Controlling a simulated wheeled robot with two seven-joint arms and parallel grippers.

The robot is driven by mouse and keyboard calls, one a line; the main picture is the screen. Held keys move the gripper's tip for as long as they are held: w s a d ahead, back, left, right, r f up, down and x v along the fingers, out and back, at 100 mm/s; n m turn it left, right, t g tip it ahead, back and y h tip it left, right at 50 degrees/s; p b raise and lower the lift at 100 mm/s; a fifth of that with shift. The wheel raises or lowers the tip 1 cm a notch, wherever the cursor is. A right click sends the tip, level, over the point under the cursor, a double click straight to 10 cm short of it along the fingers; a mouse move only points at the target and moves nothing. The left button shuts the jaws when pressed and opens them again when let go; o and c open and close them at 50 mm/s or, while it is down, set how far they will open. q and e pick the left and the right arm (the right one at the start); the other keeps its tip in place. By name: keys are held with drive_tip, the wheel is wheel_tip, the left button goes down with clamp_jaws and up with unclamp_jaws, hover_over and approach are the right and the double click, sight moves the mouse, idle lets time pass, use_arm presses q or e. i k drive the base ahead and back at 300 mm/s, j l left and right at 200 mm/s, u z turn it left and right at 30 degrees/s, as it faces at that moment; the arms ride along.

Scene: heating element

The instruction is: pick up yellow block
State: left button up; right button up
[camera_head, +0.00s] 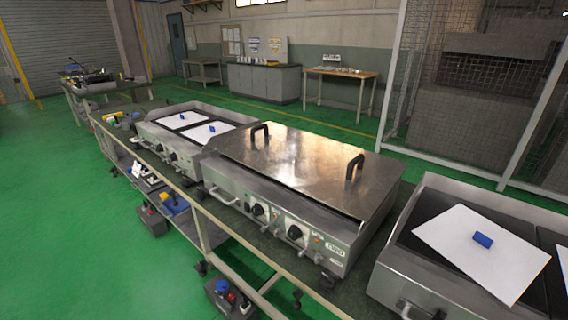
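I cannot make out a clear yellow block. Small yellowish things (112,117) lie at the far left end of the workbench, too small to identify. A blue block (482,240) lies on a white sheet (465,262) on the right heating unit (415,268). Two smaller blue blocks (212,128) (181,116) lie on white sheets on the far heating unit (207,155). Neither of my grippers is in view.
Between the two open units stands a heating unit with a closed steel lid (300,165) and two upright black handles. Blue and dark items (174,203) sit low under the workbench rail (195,210). The green floor (70,230) at left is mostly clear. Mesh fencing (465,90) stands behind at right.

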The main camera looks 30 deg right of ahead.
sight(164, 195)
drive_tip(key=i+j+u, duration=0.25)
drive_tip(key=i, duration=0.35)
drive_tip(key=i+u, duration=0.25)
drive_tip(key=i, duration=1.9)
drive_tip(key=i+j+z, duration=0.1)
drive_tip(key=i, duration=1.4)
drive_tip(key=i+j+z, duration=0.1)
drive_tip(key=i+z, duration=0.2)
drive_tip(key=i, duration=0.15)
drive_tip(key=i+j+z, duration=0.2)
drive_tip(key=i+z, duration=0.15)
drive_tip(key=i+j+z, duration=0.3)
drive_tip(key=i+j, duration=0.05)
drive_tip(key=i, duration=0.1)
